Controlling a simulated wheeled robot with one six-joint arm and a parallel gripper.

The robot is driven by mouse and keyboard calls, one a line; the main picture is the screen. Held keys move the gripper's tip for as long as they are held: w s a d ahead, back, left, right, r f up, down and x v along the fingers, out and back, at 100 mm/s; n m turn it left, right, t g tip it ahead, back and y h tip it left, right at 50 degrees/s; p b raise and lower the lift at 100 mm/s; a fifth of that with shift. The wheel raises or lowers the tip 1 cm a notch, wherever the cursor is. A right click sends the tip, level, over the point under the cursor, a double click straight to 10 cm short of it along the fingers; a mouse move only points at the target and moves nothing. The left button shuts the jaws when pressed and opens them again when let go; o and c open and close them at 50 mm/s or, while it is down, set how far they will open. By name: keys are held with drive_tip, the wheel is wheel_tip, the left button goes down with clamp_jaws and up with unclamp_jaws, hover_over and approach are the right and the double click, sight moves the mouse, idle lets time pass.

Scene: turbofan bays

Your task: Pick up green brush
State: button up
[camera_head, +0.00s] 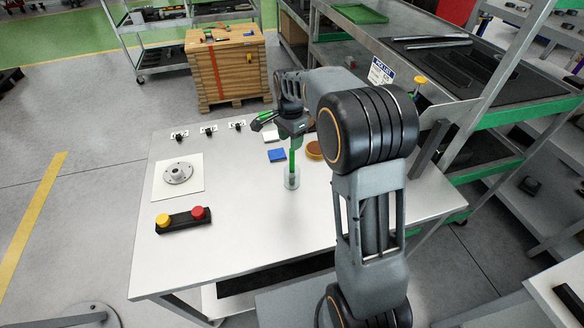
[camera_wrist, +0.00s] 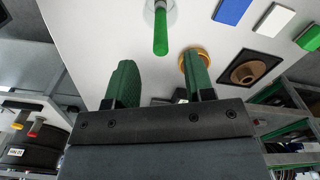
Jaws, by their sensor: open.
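The green brush (camera_head: 292,162) stands upright in a clear cup (camera_head: 291,180) on the white table, near the middle. In the wrist view my gripper (camera_wrist: 158,62) is open and empty. The brush lies beyond the fingertips, roughly in line with the gap.
A button box (camera_head: 182,220) and a flanged plate (camera_head: 178,174) stand at left. The front of the table is clear. A shelf rack (camera_head: 500,110) borders the right.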

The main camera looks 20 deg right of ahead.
drive_tip(key=p, duration=0.2)
hover_over(292, 167)
drive_tip(key=shift+w+d+f, duration=0.1)
drive_tip(key=shift+w+f, duration=0.1)
drive_tip(key=shift+f, duration=1.45)
drive_tip(key=shift+w+f, duration=0.2)
drive_tip(key=shift+f, duration=1.45)
drive_tip(key=shift+c, duration=0.3)
clamp_jaws()
